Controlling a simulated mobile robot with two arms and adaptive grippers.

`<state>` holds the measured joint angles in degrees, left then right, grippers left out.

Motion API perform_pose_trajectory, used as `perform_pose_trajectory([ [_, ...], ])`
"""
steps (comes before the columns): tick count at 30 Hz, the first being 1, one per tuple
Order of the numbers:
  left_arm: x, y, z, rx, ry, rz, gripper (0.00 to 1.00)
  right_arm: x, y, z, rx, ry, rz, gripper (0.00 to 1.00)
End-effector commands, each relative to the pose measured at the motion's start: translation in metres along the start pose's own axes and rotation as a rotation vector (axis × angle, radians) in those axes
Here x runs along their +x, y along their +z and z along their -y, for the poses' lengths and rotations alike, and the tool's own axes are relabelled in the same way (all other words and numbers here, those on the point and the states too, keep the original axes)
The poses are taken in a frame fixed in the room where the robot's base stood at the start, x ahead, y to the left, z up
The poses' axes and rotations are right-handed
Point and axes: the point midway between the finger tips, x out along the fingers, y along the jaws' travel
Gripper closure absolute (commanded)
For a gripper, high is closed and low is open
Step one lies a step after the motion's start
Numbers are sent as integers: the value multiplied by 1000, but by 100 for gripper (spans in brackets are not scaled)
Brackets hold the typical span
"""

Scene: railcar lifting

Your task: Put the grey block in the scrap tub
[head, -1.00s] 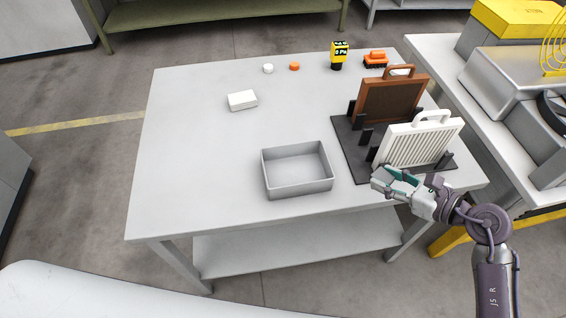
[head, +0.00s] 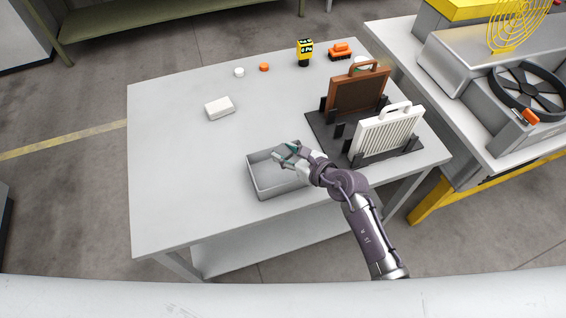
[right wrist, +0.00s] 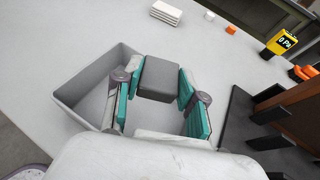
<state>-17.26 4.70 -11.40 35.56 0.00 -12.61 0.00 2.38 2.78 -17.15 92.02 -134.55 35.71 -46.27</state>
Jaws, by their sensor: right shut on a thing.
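The scrap tub is an open grey box (head: 279,190) at the front middle of the table; its wall (right wrist: 82,77) also shows in the right wrist view. The grey block (right wrist: 159,80) is a dark grey piece between the teal finger pads of my right gripper. My right gripper (head: 285,151) is shut on the block and appears over the tub's back right part in the head view. The exact height of the block above the tub is hard to tell. My left gripper is not in view.
A black rack holds a brown panel (head: 358,92) and a white ribbed panel (head: 389,133) to the right of the tub. A white block (head: 219,108), small caps, a yellow meter (head: 305,52) and an orange item (head: 340,50) lie farther back. The table's left part is clear.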

Motion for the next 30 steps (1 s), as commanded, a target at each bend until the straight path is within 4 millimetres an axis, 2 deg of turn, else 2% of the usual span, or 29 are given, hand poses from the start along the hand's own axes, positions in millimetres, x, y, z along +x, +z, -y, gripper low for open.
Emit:
perform_pose_trajectory([
  [4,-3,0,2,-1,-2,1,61,1,-8,-13,-1,-1,0,73],
  [13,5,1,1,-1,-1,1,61,16,-44,-14,0,-1,-1,73],
  [30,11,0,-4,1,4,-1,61,20,-54,-14,-1,-1,0,73],
])
